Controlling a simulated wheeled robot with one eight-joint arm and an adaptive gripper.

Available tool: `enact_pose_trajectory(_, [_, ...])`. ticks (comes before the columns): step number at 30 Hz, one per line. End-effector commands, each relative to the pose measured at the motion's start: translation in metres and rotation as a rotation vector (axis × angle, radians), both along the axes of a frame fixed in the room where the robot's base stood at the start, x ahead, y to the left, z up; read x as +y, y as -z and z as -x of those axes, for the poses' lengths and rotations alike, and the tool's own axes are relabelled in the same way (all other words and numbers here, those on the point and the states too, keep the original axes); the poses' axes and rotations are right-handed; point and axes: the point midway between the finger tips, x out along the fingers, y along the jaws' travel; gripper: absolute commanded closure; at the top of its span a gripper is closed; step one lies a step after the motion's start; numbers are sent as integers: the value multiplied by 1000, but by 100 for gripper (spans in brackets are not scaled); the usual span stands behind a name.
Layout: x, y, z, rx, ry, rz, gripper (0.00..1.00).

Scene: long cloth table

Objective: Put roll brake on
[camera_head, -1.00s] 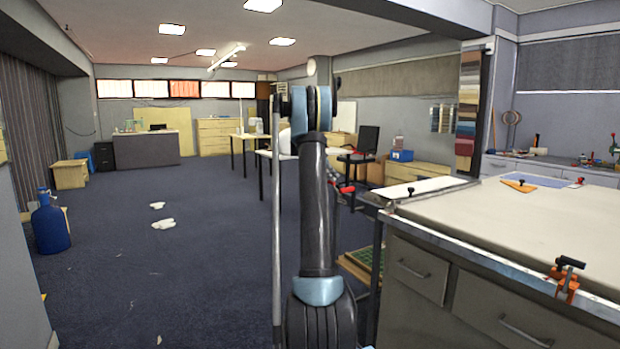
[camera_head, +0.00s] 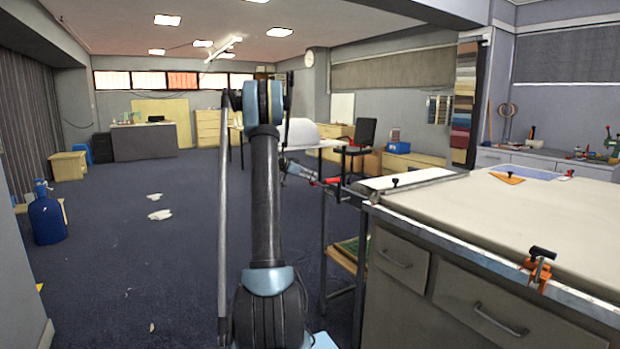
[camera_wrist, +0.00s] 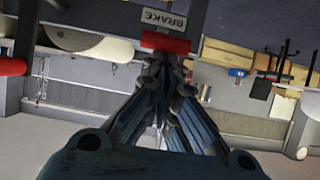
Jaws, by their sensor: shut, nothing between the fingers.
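A white label reading BRAKE (camera_wrist: 163,18) shows upside down at the top of the wrist view. A red handle (camera_wrist: 165,42) lies just below it in that picture. Red also shows at the far left end of the table in the head view (camera_head: 330,182). My gripper (camera_wrist: 166,66) is shut and empty, its fingertips pointing at the red handle and very close to it. I cannot tell whether they touch. In the head view my gripper (camera_head: 298,170) is small and partly hidden behind my arm.
The long cloth table (camera_head: 480,215) with drawers fills the right side. An orange clamp (camera_head: 540,268) sits on its near edge. A second red part (camera_wrist: 12,67) is at the left of the wrist view. The floor to the left is mostly clear, with a blue bottle (camera_head: 46,222) by the wall.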

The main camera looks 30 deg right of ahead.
Motion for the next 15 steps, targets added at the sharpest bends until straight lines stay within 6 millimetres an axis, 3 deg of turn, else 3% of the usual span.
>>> enact_pose_trajectory(15, [4, 7, 1, 0, 3, -11, 100])
